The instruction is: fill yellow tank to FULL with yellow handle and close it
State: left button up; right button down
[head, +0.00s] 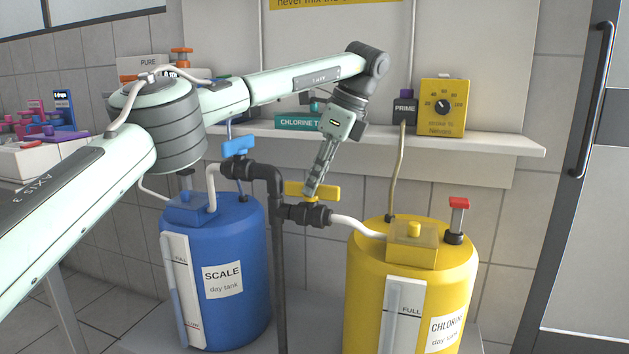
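The yellow tank (362,290), labelled CHLORINE day tank, stands at the lower right. Its white level gauge (403,315) has a FULL mark; I cannot make out the liquid level. The yellow handle (328,193) sits on a dark valve (305,214) and lies roughly along its pipe. A pale hose (358,227) runs from the valve to the tank top. My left gripper (313,188) reaches down from above, its fingertips at the handle. They appear close together; contact and grip are unclear. My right gripper is out of view.
A blue SCALE tank (230,305) stands left of the yellow one, with a blue handle (238,146) above. A dark vertical pipe (280,290) stands between them. A shelf (500,143) behind carries a yellow dial box (442,107) and PRIME box (404,109). A door is at right.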

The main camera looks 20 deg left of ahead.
pick_arm(q)
jog(key=o, duration=0.4)
jog(key=shift+v, duration=3.85)
